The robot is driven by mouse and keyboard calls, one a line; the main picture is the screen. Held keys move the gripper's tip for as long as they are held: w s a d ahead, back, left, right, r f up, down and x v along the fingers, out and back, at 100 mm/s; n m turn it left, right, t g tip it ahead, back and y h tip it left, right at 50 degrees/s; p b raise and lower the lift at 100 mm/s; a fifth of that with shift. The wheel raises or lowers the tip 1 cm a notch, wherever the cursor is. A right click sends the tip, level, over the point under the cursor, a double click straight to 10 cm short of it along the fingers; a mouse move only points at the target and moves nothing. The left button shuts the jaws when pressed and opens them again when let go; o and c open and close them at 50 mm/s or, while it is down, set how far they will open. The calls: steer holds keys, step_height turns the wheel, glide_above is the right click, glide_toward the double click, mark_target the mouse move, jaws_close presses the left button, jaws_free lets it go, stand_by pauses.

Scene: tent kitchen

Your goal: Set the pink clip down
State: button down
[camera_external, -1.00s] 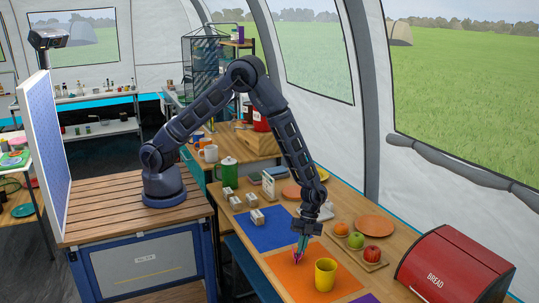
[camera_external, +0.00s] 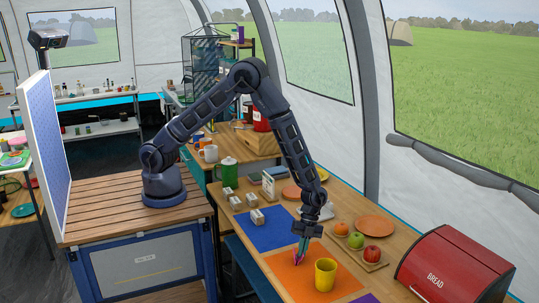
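My gripper (camera_external: 304,240) points down over the orange mat (camera_external: 285,270) on the table. The pink clip (camera_external: 299,255) is at its fingertips, low over the mat or touching it; I cannot tell which. The fingers look teal and close together around the clip, but the gap between them is too small to make out. A yellow cup (camera_external: 326,275) stands upright on the mat, just right of the clip and apart from it.
A board of fruit (camera_external: 371,256) and a red bread box (camera_external: 455,268) stand to the right. An orange plate (camera_external: 374,225) lies behind the fruit.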

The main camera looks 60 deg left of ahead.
steer(key=shift+s+a+f, duration=0.25)
steer(key=shift+s+f, duration=0.15)
steer(key=shift+f, duration=0.05)
steer(key=c, duration=1.5)
jaws_free()
steer(key=shift+w, duration=0.1)
steer(key=shift+c, duration=0.2)
steer(key=shift+d+r, duration=0.1)
steer(key=shift+w, duration=0.15)
steer(key=shift+w+r, duration=0.1)
steer(key=shift+r, duration=0.2)
steer(key=v, duration=1)
steer(key=shift+r, duration=0.1)
